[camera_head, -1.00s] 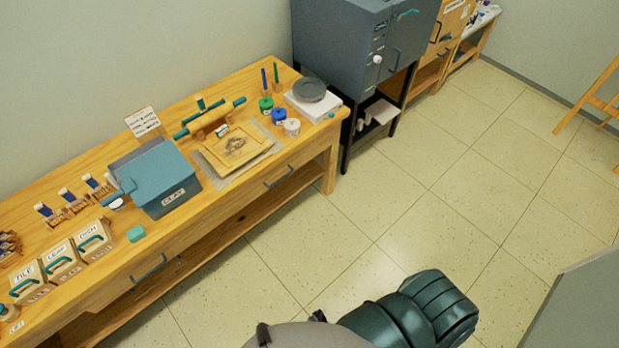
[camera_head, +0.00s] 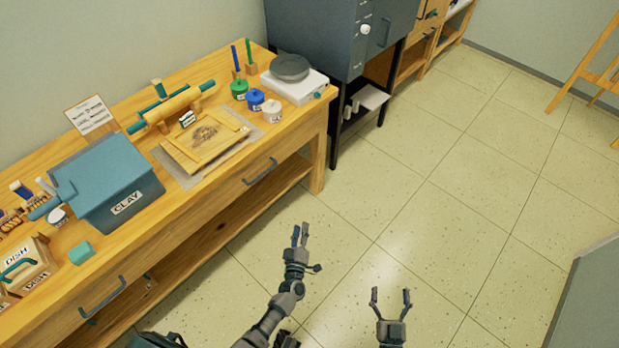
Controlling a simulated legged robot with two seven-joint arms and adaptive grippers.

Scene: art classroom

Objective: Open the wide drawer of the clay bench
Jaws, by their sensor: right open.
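The clay bench (camera_head: 215,205) is a long wooden table along the left wall. Its front has two closed drawer fronts with dark handles: one handle (camera_head: 260,171) towards the far right end, another handle (camera_head: 103,297) nearer me at lower left. I cannot tell from here which drawer is the wide one. My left gripper (camera_head: 300,232) is over the floor, in front of the bench and apart from both handles; its fingers are seen nearly edge-on. My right gripper (camera_head: 391,292) is open and empty over the floor, further right.
On the bench stand a blue-grey clay box (camera_head: 108,190), a rolling pin (camera_head: 172,106), a wooden board (camera_head: 205,140), small jars (camera_head: 255,99) and a white wheel (camera_head: 295,85). A dark kiln (camera_head: 315,38) stands beyond the bench. The tiled floor (camera_head: 450,190) is clear; a grey panel edges lower right.

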